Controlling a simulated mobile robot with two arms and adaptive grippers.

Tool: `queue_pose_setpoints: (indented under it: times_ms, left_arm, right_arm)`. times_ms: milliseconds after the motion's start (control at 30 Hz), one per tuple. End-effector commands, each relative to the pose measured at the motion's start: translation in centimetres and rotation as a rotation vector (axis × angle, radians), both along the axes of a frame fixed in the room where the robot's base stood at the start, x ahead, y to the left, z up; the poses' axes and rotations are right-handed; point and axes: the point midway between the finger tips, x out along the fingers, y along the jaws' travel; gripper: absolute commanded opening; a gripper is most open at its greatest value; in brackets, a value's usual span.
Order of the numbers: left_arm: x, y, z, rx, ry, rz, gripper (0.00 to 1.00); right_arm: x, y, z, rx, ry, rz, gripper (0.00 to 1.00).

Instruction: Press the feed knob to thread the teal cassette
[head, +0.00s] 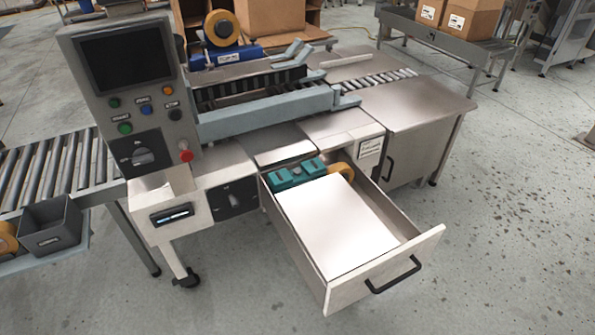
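The teal cassette (297,174) lies at the back of a pulled-out drawer (395,257), close to the machine's front. A dark rotary knob (235,200) is on the machine's front, left of the drawer. Another dark knob (142,156) is low on the upright control panel (128,85). I cannot read which one is the feed knob. Neither of my grippers is in view.
A red button (186,156) sticks out below the panel. The drawer juts out into the aisle. A roller conveyor (55,170) and a grey bin (52,228) stand at left. A steel cabinet (425,115) stands at right. Floor at front right is clear.

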Motion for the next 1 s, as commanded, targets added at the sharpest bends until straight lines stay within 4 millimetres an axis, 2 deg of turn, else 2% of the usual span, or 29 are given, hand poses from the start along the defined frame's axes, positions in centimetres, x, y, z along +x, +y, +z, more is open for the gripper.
queue_pose_setpoints:
  times_ms: [400,1000]
  left_arm:
    - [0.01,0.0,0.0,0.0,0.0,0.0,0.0]
    - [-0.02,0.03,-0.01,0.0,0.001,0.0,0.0]
  right_arm:
    - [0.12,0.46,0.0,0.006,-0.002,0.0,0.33]
    - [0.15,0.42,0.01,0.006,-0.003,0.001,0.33]
